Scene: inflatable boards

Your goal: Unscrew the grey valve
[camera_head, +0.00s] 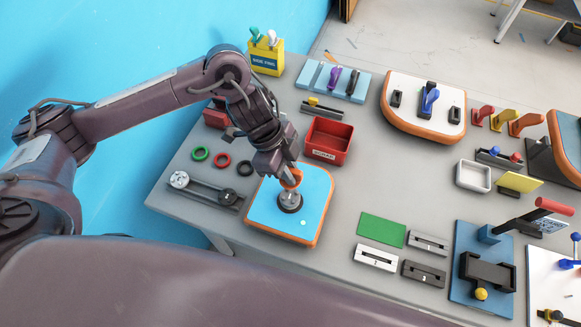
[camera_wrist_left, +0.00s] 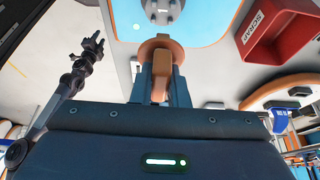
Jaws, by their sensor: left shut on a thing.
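The grey valve (camera_head: 290,199) stands upright on a dark round base on a blue inflatable board (camera_head: 262,207) with an orange edge. It also shows at the top edge of the left wrist view (camera_wrist_left: 161,8), partly cut off. My left gripper (camera_head: 290,174) reaches down just above the valve. It is shut on an orange piece (camera_head: 293,178), which has a round flange and a stem between the fingers in the left wrist view (camera_wrist_left: 159,72). In the left wrist view the flange is close to the valve; I cannot tell whether they touch. A dark arm tip, seemingly my right gripper (camera_wrist_left: 97,42), shows small at the left.
A red bin (camera_head: 328,140) stands just behind the board. Green (camera_head: 200,154), red and black rings and a grey bar tool (camera_head: 205,189) lie to its left. A green plate (camera_head: 381,230) and slotted blocks lie to its right. The table between is clear.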

